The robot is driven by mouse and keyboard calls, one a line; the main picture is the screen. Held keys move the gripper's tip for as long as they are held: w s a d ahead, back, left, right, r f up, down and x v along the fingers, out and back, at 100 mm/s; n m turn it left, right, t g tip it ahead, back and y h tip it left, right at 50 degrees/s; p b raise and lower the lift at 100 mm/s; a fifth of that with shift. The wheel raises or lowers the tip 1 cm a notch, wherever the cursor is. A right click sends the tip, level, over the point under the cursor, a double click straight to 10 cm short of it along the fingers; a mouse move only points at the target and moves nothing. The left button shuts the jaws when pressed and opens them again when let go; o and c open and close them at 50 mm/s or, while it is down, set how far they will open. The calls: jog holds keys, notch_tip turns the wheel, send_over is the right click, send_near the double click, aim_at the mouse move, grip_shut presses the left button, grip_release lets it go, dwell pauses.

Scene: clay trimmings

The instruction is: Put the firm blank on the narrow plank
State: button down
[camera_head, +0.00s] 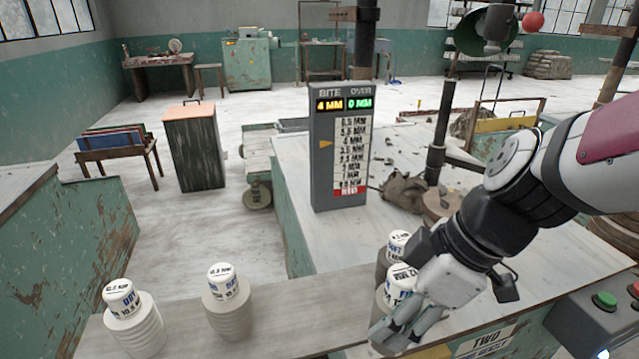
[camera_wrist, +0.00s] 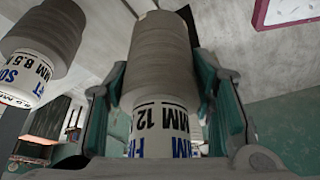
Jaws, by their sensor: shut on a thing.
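My gripper (camera_head: 402,330) is at the right of the bench. In the wrist view its green-padded fingers are shut on both sides of a grey ridged blank (camera_wrist: 160,60). Its white band reads "FI…" and "MM 12". In the head view this blank (camera_head: 399,280) is partly hidden by my gripper; I cannot tell whether it touches the surface. Another blank (camera_head: 397,243) stands just behind it; the wrist view shows a neighbouring blank (camera_wrist: 38,50) marked as soft, 8.5 MM. A long grey board (camera_head: 285,312) runs along the front; I cannot tell if it is the narrow plank.
Two white-capped blanks, one at far left (camera_head: 135,322) and one to its right (camera_head: 228,305), stand on the front board. A grey gauge post (camera_head: 340,150) reads BITE 4 MM, OVER 0 MM. A button box (camera_head: 600,310) sits at right. The board between the blanks and my gripper is clear.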

jog(key=p, duration=0.3)
jog(key=shift+w+a+r, duration=0.1)
jog(key=shift+a, duration=0.2)
jog(key=shift+p, duration=1.25)
jog(key=shift+w+a+f, duration=0.1)
jog(key=shift+a+f, duration=0.15)
jog(key=shift+a, duration=0.05)
jog(key=shift+w+a+f+p, duration=0.25)
jog(key=shift+w+a+f, duration=0.55)
jog(key=shift+w+a, duration=0.75)
jog(key=shift+w+a+f+p, duration=0.2)
jog(key=shift+w+a+f, duration=0.65)
jog(key=shift+w+a, duration=0.65)
jog(key=shift+w+a+f+p, duration=0.25)
jog(key=shift+w+a+f, duration=0.55)
jog(key=shift+w+a, duration=0.7)
jog(key=shift+s+a+f, duration=0.15)
jog(key=shift+a+f, duration=0.05)
jog(key=c, duration=0.7)
grip_release()
jog(key=shift+c, duration=0.2)
jog(key=shift+s+r, duration=0.1)
jog(key=shift+r, duration=0.05)
